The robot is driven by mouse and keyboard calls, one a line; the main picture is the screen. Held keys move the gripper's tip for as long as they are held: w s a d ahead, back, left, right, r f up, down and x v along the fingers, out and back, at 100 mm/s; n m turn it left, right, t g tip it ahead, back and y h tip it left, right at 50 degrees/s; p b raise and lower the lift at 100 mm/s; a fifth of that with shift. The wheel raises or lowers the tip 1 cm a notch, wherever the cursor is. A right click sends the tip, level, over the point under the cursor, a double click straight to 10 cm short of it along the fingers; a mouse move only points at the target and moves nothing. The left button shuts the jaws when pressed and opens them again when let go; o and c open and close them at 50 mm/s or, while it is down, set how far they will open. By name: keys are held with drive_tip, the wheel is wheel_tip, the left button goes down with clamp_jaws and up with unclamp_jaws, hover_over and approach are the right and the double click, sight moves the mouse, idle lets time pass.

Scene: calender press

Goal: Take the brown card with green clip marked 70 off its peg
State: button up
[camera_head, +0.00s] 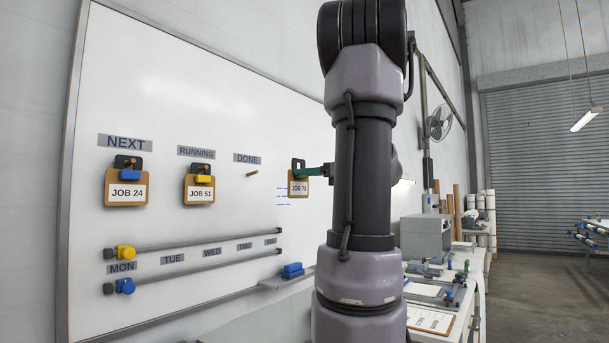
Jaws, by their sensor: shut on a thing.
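The brown card with green clip (299,188) hangs upright in front of the whiteboard, right of the DONE label; its marking looks like JOB 70. The green clip (314,171) reaches right from the card's top toward my arm. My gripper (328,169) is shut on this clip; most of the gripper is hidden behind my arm. The peg (252,174) under DONE is bare, and the card is apart from it, to its right.
The whiteboard (200,75) also holds a blue-clip JOB 24 card (126,190) and a yellow-clip JOB 51 card (199,190). Two rails with sliders run below. A workbench with a grey box (425,236) stands right of my arm; floor beyond is open.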

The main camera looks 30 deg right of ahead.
drive_tip(key=shift+r+v, duration=0.2)
drive_tip(key=shift+v, duration=0.95)
drive_tip(key=shift+s, duration=0.1)
drive_tip(key=shift+v, duration=2.9)
